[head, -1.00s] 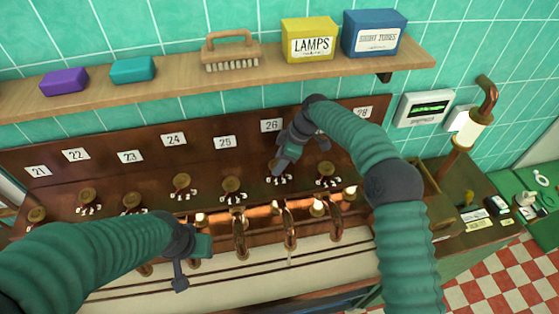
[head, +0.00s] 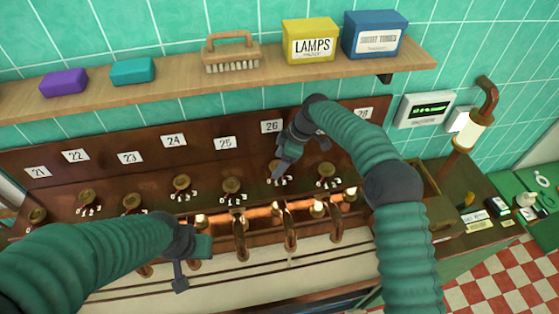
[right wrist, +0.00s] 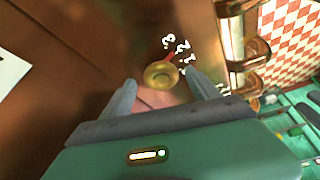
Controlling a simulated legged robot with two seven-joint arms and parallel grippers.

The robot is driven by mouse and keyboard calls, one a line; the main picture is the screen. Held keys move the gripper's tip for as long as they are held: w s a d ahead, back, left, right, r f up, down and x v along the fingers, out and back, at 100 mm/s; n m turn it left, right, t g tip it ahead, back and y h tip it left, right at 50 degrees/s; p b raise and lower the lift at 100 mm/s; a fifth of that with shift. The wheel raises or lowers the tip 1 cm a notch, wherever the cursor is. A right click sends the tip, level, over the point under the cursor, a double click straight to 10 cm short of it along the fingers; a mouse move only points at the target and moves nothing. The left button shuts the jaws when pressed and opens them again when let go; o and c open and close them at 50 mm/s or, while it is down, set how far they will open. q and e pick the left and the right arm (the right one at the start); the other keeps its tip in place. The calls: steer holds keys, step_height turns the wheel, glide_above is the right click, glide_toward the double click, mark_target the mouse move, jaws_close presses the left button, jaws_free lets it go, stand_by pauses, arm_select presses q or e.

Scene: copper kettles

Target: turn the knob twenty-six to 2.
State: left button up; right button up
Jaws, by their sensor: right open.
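The brass knob twenty-six (head: 273,165) sits on the brown panel below the white label 26 (head: 271,126), partly hidden by my right gripper (head: 280,172). In the right wrist view the knob (right wrist: 161,75) lies between the two spread fingertips of my right gripper (right wrist: 160,78), with a gap visible on each side. A red pointer beside the knob is turned toward the white numerals, around the 2 (right wrist: 181,47); its exact alignment is hard to tell. My left gripper (head: 190,265) hangs low at the left, away from this knob; its jaw opening is unclear.
Several similar knobs, such as the one under 25 (head: 232,186), line the panel. Copper spouts (head: 290,228) with glowing lamps stand in front below. A wooden shelf (head: 180,88) with boxes and a brush runs above. A display (head: 425,109) hangs at the right.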

steer(key=b+v, duration=0.2)
steer(key=v, duration=0.2)
steer(key=shift+w+d+r, duration=0.15)
steer(key=shift+w+d, duration=0.05)
steer(key=d+b, duration=0.1)
steer(key=d, duration=0.3)
steer(key=s+d+b, duration=0.1)
steer(key=d, duration=0.3)
steer(key=d+b, duration=0.2)
steer(key=d, duration=0.1)
steer(key=shift+s+d+r, duration=0.1)
steer(key=shift+s+d, duration=0.3)
steer(key=shift+d, duration=0.2)
steer(key=shift+r, duration=0.1)
steer(key=shift+s+a, duration=0.1)
steer(key=shift+a, duration=0.1)
